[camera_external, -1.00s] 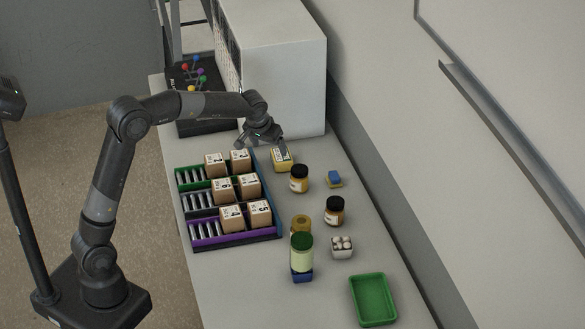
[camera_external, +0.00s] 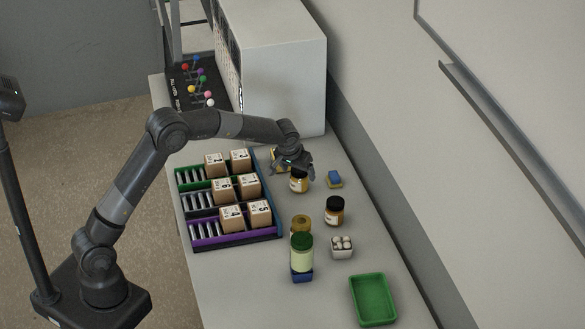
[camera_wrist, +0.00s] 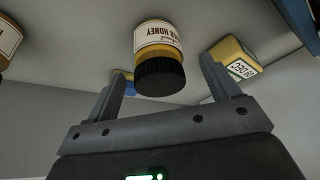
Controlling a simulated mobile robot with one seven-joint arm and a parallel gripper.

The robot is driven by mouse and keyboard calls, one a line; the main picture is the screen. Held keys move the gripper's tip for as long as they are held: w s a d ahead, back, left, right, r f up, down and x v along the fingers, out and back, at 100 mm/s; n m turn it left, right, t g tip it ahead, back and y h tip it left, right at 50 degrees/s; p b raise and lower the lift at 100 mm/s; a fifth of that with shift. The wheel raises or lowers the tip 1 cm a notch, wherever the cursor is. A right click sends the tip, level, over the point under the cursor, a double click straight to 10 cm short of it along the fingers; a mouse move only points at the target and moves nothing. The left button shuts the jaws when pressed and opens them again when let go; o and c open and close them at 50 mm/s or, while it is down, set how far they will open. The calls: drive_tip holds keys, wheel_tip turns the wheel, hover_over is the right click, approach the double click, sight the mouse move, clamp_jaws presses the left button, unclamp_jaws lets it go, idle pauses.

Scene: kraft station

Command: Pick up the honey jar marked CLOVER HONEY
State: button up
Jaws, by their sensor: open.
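A honey jar (camera_external: 298,185) with a black lid and amber contents stands on the table below my gripper (camera_external: 293,170). In the wrist view the same jar (camera_wrist: 158,55) shows its dark lid between and beyond my open fingers (camera_wrist: 160,85). Its white label reads HONEY; the word before it is only partly legible. The fingers appear apart from the jar. A second dark-lidded jar (camera_external: 335,212) stands nearer the camera on the right, and part of a jar (camera_wrist: 8,40) shows at the wrist view's left edge.
A yellow box (camera_wrist: 235,57) stands close beside the jar. A rack of cartons (camera_external: 235,238) is at left.

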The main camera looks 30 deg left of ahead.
drive_tip(key=x, duration=0.4)
drive_tip(key=shift+w+d+f, duration=0.1)
drive_tip(key=c, duration=1.3)
